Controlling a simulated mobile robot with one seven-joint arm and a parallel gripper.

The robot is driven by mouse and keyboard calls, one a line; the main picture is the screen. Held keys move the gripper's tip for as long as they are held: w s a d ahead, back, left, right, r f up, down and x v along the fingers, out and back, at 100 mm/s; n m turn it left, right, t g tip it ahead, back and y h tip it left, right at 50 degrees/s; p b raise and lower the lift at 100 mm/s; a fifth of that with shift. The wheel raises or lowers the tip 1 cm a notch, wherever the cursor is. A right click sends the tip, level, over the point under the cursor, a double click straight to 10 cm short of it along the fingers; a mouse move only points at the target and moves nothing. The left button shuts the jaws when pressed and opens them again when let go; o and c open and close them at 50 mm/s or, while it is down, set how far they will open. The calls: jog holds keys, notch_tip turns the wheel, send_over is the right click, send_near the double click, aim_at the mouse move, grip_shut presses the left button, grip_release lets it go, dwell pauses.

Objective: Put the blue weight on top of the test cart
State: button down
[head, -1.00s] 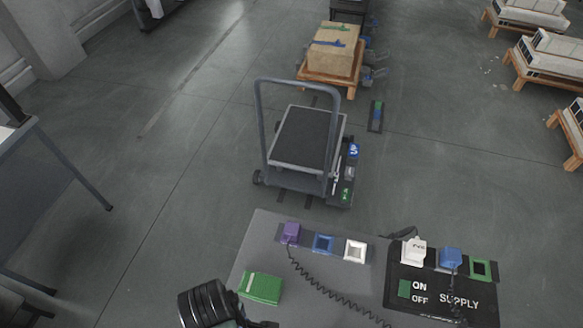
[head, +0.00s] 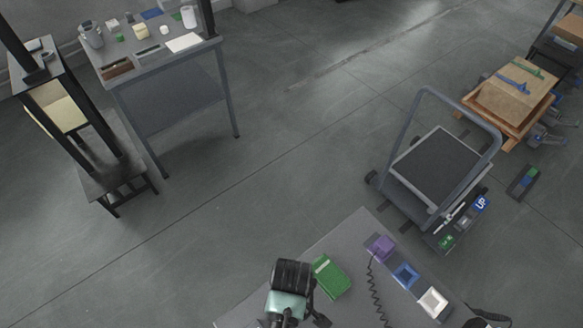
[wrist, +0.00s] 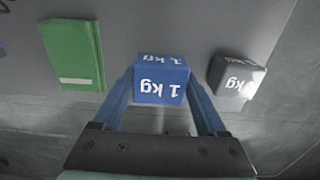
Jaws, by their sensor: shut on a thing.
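The blue weight (wrist: 160,82) is a cube marked "1 kg". In the wrist view it sits between the two blue fingers of my gripper (wrist: 160,90), which are shut on it. A grey surface lies behind it; I cannot tell whether the weight touches it. In the head view the weight is hidden, and my dark arm covers part of the near table. The test cart (head: 436,168) stands on the floor beyond the table, to the upper right. It has a dark flat top, clear of objects, and a grey tube handle.
A grey weight (wrist: 237,77) is right of the blue one. A green box (head: 331,277) lies on the near table (head: 352,238), by purple (head: 381,247), blue (head: 405,275) and white (head: 433,301) items. A cluttered workbench (head: 165,58) stands upper left. Floor between is clear.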

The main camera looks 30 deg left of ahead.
jog(key=shift+w+f, duration=0.1)
jog(key=shift+f, duration=1)
jog(key=shift+f, duration=0.1)
grip_release()
jog(key=shift+f, duration=0.1)
notch_tip(320, 180, up, 12)
jog(key=shift+r, duration=0.15)
